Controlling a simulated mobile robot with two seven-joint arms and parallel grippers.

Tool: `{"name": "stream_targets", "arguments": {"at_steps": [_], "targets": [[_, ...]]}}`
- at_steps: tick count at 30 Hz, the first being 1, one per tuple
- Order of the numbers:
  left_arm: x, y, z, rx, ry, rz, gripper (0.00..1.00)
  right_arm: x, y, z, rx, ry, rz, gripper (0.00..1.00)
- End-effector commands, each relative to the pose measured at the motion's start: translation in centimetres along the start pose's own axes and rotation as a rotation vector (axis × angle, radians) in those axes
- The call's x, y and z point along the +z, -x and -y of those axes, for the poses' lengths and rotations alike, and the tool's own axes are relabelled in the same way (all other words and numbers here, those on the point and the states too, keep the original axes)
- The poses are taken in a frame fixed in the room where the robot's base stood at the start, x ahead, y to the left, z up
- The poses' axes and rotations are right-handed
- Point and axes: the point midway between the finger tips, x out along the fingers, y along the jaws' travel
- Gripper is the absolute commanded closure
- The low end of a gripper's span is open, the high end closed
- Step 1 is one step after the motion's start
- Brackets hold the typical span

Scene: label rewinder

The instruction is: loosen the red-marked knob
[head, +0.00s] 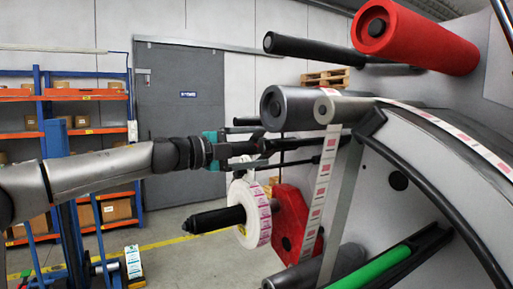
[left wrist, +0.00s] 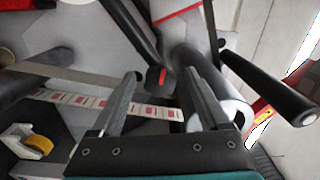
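The red-marked knob (left wrist: 157,78) shows in the left wrist view as a small black piece with a red mark, ahead of my left gripper and in line with the gap between its fingers. I cannot make it out in the head view, where the gripper and rollers crowd that spot. My left gripper (head: 268,148) reaches in from the left, below the grey roller. In the left wrist view its two fingers (left wrist: 158,85) stand apart with nothing clearly held between them. I cannot tell whether they touch the knob. My right gripper is in neither view.
A printed label strip (head: 320,190) hangs beside the gripper. A grey roller (head: 287,108) is above, and a label roll (head: 250,213) on a black spindle (head: 213,220) is below. A red block (head: 290,222) and a green roller (head: 375,268) are lower right.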

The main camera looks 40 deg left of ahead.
Motion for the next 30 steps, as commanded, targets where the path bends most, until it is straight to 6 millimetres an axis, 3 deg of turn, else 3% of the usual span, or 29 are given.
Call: {"name": "stream_targets", "arguments": {"at_steps": [8, 14, 20, 30], "targets": [[0.0, 0.1, 0.0, 0.000, -0.002, -0.001, 0.19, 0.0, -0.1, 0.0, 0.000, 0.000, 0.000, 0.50], [0.0, 1.2, -0.2, 0.000, -0.007, 0.000, 0.19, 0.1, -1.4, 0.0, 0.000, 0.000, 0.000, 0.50], [0.1, 4.2, -0.3, -0.002, -0.008, 0.003, 0.19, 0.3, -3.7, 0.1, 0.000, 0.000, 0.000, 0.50], [0.1, 11.2, -0.1, -0.003, -0.004, 0.005, 0.19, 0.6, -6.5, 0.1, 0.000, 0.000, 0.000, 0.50]]}}
